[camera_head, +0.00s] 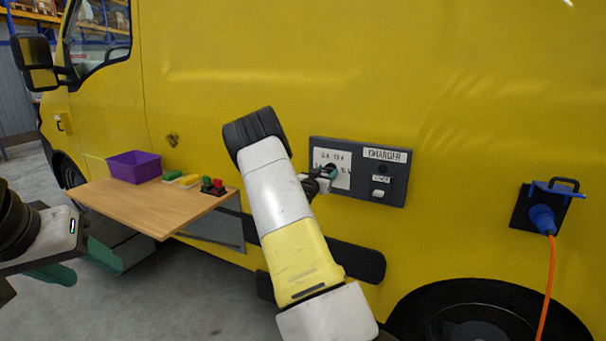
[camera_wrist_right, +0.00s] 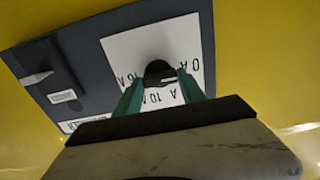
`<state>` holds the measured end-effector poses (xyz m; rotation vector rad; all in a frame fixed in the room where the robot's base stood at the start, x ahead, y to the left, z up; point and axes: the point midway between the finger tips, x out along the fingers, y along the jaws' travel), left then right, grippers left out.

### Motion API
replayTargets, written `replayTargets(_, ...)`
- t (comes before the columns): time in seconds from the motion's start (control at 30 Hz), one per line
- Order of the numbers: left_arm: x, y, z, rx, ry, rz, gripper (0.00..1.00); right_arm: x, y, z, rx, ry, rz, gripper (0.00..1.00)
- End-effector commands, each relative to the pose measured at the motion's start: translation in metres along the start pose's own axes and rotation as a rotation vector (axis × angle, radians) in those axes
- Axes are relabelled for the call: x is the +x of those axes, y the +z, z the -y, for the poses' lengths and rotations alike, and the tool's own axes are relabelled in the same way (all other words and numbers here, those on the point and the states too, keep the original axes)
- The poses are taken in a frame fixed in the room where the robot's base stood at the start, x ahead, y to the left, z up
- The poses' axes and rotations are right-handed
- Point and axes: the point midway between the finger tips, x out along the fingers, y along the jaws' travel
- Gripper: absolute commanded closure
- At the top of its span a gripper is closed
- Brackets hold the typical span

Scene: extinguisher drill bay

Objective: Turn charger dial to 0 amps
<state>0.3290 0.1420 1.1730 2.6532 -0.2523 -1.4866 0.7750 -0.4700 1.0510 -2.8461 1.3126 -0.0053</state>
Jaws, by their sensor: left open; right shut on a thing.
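The charger panel (camera_head: 393,197) is dark grey, on the van's yellow side, with a CHARGER label. Its white dial plate (camera_wrist_right: 120,50) carries 0 A, 10 A and 16 A marks. The black dial knob (camera_wrist_right: 158,70) sits between the green fingers of my right gripper (camera_wrist_right: 160,90), which is shut on it. A short light mark shows on the knob; I cannot tell exactly which number it points to. In the head view my right gripper (camera_head: 326,178) hides most of the dial. My left gripper (camera_head: 78,264) is open and empty at the lower left, away from the panel.
A wooden shelf (camera_head: 140,205) juts from the van with a purple bin (camera_head: 134,167), a green and a yellow block, and red and green pieces. A blue plug (camera_head: 543,219) with an orange cable (camera_head: 547,290) sits in a socket at right.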

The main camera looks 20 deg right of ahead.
Motion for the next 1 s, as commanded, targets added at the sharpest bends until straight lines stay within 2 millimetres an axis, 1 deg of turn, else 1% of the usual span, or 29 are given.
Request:
replayTargets(0.53, 0.0000, 0.0000, 0.0000, 0.000, 0.000, 0.000, 0.47, -0.0005, 0.0008, 0.0006, -0.026, -0.001, 0.001, 0.93)
replayTargets(0.57, 0.0000, 0.0000, 0.0000, 0.000, 0.000, 0.000, 0.47, -0.0005, 0.0008, 0.0006, -0.026, -0.001, 0.001, 0.47)
replayTargets(0.63, 0.0000, 0.0000, 0.0000, 0.000, 0.000, 0.000, 0.47, -0.0004, 0.0008, 0.0005, -0.026, -0.001, 0.001, 0.33)
replayTargets(0.67, 0.0000, 0.0000, 0.0000, 0.000, 0.000, 0.000, 0.47, -0.0004, 0.0008, 0.0005, -0.025, -0.001, 0.001, 0.31)
replayTargets(0.93, 0.0000, 0.0000, 0.0000, 0.000, 0.000, 0.000, 0.47, -0.0004, 0.0004, 0.0003, -0.024, 0.000, 0.001, 0.31)
replayTargets(1.0, 0.0000, 0.0000, 0.0000, 0.000, 0.000, 0.000, 0.47, -0.0031, 0.0004, 0.0005, -0.024, -0.001, 0.001, 0.31)
